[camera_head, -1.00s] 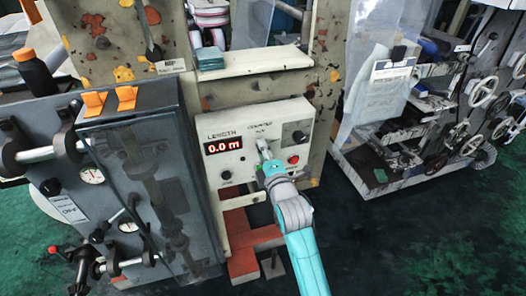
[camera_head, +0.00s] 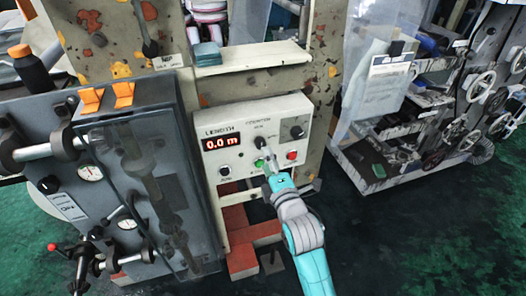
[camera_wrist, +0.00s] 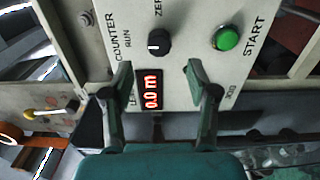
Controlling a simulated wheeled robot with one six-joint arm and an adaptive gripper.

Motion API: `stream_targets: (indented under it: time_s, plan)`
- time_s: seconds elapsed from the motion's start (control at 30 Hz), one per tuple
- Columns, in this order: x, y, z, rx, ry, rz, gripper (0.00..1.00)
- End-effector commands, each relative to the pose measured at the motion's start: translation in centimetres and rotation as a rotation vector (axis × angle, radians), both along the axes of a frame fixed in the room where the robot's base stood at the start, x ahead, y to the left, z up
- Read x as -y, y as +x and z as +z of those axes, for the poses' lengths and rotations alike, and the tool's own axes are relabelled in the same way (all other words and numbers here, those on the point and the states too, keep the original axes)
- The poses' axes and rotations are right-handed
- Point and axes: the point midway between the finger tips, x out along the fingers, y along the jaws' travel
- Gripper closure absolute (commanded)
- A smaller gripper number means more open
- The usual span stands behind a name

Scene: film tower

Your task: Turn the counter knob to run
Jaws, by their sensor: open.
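The counter knob (camera_head: 262,143) is small and black, on the pale control panel (camera_head: 242,186) right of the red "0.0 m" display (camera_head: 221,142). In the wrist view the knob (camera_wrist: 159,43) sits between the RUN and ZERO labels. A white mark shows on its face, seemingly on the RUN side, but it is too small to be sure. My gripper (camera_head: 267,172) is just below the knob in the head view. In the wrist view my gripper (camera_wrist: 158,72) has its fingers spread and empty, with the knob beyond the fingertips and untouched.
A green START button (camera_wrist: 226,39) is below the knob on the panel. A red button (camera_head: 291,155) and another black knob (camera_head: 297,132) are to the right. A grey machine cabinet (camera_head: 186,140) stands close on the left. Dark green floor (camera_head: 400,240) is open at the right.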

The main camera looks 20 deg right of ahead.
Motion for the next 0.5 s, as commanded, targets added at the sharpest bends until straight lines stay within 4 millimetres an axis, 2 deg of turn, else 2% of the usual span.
stream_targets:
  time_s: [0.03,0.2,0.5]
  plan:
    - [0.0,-1.1,-0.1,-0.002,0.000,0.000,0.41]
    - [0.0,-3.8,-0.1,-0.002,0.000,0.000,0.41]
    - [0.0,-5.7,0.0,0.000,0.000,0.000,0.41]
